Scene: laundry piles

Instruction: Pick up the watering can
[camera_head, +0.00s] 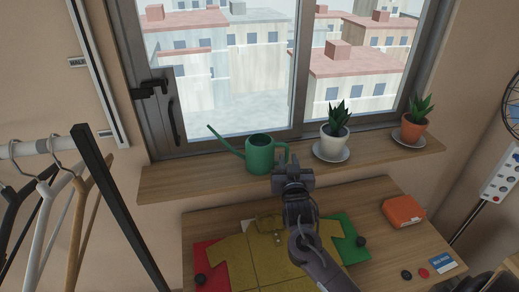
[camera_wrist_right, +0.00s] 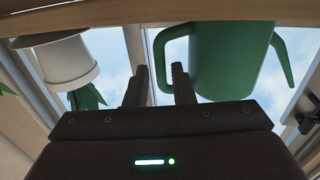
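The green watering can (camera_head: 260,155) stands upright on the wooden window sill, with its spout to the left and its handle to the right. My right gripper (camera_head: 291,176) is in front of the can's handle side, at the sill's front edge. In the right wrist view, which is upside down, the can (camera_wrist_right: 228,60) shows with its handle beyond my right gripper (camera_wrist_right: 160,85). The fingers are apart, and the outer part of the handle lines up with the gap between them. I cannot tell whether they touch it. My left gripper is not in view.
A white-potted plant (camera_head: 334,140) stands right of the can, and a terracotta-potted plant (camera_head: 412,128) farther right. The window is behind. Below the sill (camera_head: 200,180), a table holds a yellow shirt (camera_head: 250,262) and an orange box (camera_head: 403,212). Hangers (camera_head: 45,215) hang at left.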

